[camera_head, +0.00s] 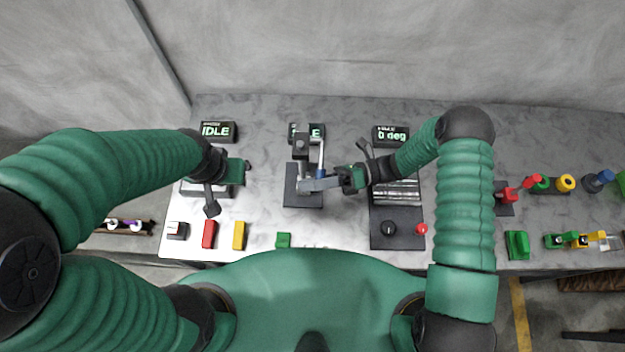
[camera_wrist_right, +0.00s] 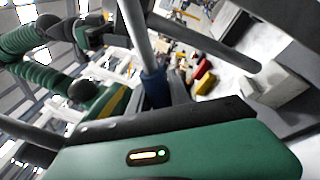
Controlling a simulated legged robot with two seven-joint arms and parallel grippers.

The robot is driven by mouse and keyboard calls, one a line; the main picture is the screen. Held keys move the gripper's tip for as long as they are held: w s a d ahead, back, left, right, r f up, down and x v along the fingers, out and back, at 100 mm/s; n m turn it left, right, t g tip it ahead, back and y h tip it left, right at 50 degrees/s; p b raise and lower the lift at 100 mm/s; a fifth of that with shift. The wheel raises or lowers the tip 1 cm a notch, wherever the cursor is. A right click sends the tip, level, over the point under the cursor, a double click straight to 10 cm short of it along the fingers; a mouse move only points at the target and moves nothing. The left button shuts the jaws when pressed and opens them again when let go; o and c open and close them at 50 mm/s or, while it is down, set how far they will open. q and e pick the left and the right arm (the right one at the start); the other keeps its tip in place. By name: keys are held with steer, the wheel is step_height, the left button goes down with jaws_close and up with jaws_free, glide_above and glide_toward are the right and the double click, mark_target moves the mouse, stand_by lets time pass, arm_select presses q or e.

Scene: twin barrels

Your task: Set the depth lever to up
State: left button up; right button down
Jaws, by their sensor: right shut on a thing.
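A machine with a dark base (camera_head: 290,198) stands mid-table. A metal lever with a blue grip (camera_head: 320,172) rises beside its column; I take this as the depth lever, though no label is readable. My right gripper (camera_head: 336,181) reaches in from the right and is shut at the blue grip. The rod and blue sleeve (camera_wrist_right: 153,86) also show in the right wrist view, close to the gripper; the exact contact is hidden. My left gripper (camera_head: 244,169) is over the left machine, apart from this lever; its jaws are not clear.
Displays read IDLE (camera_head: 217,131) at left and 0 deg (camera_head: 391,136) at right. A display behind the middle machine is partly hidden. A red block (camera_head: 209,234), a yellow block (camera_head: 239,235) and a green block (camera_head: 283,240) lie along the front edge. A roller machine (camera_head: 397,229) stands right.

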step_height(320, 180, up, 6)
steer(key=s+m+t+y+p, duration=0.1)
steer(key=m+y+p, duration=0.1)
steer(key=m, duration=0.5)
steer(key=shift+s+r+p, duration=0.2)
steer(key=shift+p, duration=0.15)
steer(key=shift+a, duration=0.1)
steer(key=c, duration=1.6)
jaws_free()
steer(key=o, duration=0.4)
steer(key=shift+w+a, duration=0.1)
steer(key=shift+a, duration=0.1)
steer(key=shift+a+f, duration=0.1)
steer(key=b+v, duration=0.6)
steer(key=v, duration=1.1)
steer(key=shift+b, duration=0.3)
